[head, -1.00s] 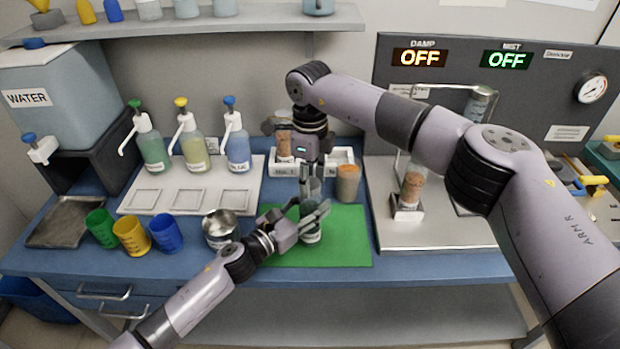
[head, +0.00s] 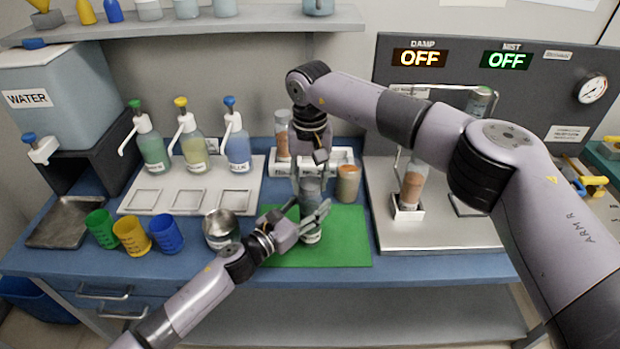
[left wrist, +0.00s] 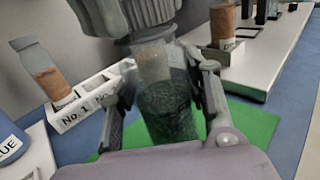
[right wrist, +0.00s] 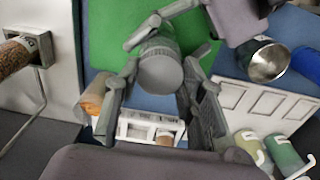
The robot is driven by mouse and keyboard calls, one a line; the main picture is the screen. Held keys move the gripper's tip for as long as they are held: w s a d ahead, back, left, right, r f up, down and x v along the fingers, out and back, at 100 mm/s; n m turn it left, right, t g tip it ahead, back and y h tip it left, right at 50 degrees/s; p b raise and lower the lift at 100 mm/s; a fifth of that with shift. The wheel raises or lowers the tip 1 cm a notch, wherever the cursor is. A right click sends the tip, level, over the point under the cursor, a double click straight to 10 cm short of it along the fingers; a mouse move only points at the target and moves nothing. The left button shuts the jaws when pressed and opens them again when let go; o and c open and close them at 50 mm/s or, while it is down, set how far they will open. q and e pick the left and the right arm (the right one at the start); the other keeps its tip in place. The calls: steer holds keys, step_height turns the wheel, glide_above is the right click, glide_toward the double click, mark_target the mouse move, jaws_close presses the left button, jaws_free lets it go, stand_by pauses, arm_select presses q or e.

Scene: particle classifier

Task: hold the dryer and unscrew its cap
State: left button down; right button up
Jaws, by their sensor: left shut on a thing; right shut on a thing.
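The dryer is a clear jar with dark green contents (left wrist: 168,108), standing upright over the green mat (head: 345,240). Its round grey cap (right wrist: 160,70) shows from above in the right wrist view. My left gripper (head: 308,218) is shut on the jar's body from the side, with one finger on either side in the left wrist view. My right gripper (head: 311,182) points down from above and is shut on the cap, its fingers on opposite sides. The jar's lower part is partly hidden by the left fingers in the head view.
A jar with brown contents (head: 347,183) stands close to the right of the dryer. A white rack (head: 275,162) is behind. A metal bowl (head: 220,228) and coloured cups (head: 132,236) are left. Free mat lies to the right.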

mark_target(310, 182)
steer(key=shift+r, duration=0.25)
stand_by(0.6)
steer(key=shift+r, duration=0.85)
steer(key=shift+r, duration=2)
arm_select(q)
steer(key=c, duration=0.8)
jaws_free()
